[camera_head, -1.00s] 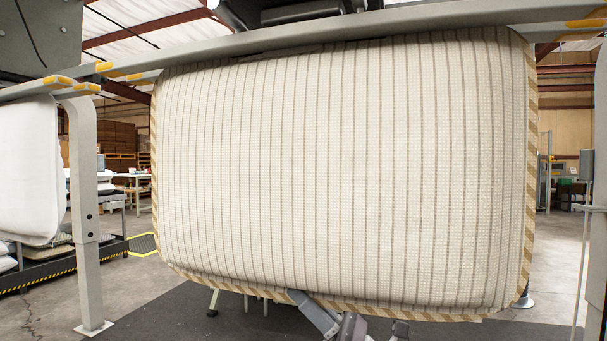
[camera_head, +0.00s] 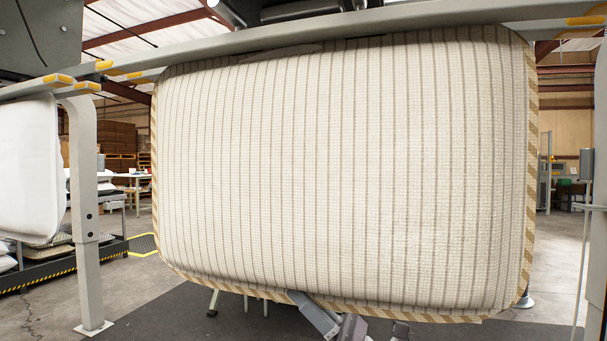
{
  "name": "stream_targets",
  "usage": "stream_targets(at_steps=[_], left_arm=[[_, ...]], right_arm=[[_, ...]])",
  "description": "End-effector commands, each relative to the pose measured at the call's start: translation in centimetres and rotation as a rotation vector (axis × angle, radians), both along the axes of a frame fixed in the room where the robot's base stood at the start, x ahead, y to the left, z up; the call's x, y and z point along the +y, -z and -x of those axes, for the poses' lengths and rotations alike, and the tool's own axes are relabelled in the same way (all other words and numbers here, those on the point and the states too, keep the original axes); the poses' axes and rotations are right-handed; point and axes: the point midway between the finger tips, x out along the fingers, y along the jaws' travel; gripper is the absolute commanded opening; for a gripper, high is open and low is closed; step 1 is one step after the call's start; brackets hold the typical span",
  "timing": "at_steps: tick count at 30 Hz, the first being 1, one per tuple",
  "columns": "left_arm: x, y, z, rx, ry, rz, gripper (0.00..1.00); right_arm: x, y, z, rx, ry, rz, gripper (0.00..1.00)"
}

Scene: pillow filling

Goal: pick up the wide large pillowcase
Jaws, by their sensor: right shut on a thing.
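The wide large pillowcase (camera_head: 345,170) fills most of the head view. It is cream with thin brown vertical stripes and a tan striped border, and it hangs upright with its top edge at the grey bar. My right gripper (camera_head: 300,299) shows at the bottom centre, with its tip at the pillowcase's lower border. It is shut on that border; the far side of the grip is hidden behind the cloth. My left gripper is not in view.
The grey bar (camera_head: 350,37) runs across the top, with a grey post (camera_head: 84,190) at left. A white pillow (camera_head: 28,170) hangs at far left above a dark rack (camera_head: 70,262) with a striped edge. Another post stands at far right. Dark floor matting lies below.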

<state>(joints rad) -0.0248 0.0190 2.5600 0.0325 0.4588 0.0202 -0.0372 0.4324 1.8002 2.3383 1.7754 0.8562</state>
Motion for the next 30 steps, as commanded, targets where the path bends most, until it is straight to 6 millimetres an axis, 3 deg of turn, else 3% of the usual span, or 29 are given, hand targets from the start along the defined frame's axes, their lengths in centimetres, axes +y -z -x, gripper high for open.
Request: stream_targets(at_steps=[30], left_arm=[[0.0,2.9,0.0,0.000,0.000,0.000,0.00]], right_arm=[[0.0,3.9,0.0,0.002,0.000,0.001,0.00]])
